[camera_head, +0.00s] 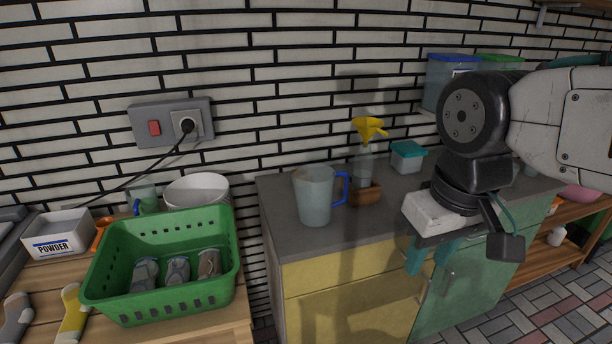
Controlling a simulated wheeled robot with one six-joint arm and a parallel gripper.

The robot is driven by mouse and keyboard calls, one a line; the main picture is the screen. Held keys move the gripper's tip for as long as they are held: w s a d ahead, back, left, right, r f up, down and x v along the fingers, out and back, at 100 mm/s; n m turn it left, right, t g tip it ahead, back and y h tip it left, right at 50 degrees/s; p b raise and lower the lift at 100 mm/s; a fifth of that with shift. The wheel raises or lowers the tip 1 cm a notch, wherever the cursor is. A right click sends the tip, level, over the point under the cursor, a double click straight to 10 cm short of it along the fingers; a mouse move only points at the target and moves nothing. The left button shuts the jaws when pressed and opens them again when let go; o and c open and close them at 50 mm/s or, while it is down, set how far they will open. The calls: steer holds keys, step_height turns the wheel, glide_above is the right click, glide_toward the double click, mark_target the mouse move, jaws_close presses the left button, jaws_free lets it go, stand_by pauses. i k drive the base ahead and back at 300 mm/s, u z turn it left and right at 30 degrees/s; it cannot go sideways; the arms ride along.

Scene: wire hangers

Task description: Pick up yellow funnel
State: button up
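The bottle stands in a small brown wooden holder (366,194) on the grey counter (275,205). My gripper (431,257), with teal fingers, points down in front of the counter's right part, to the right of the funnel and lower in the picture. Its two fingers are apart, with nothing seen between them.
A clear pitcher (315,196) with a blue handle stands left of the bottle. A teal-lidded container (407,156) stands to its right. A green basket (100,262) rests on the wooden table at left. A brick wall is behind.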

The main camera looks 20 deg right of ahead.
mark_target(371, 137)
steer(key=u, duration=0.45)
steer(key=k, duration=0.6)
steer(key=u, duration=0.45)
steer(key=i, duration=0.6)
steer(key=z, duration=1.05)
steer(key=i, duration=0.75)
steer(key=z, duration=0.95)
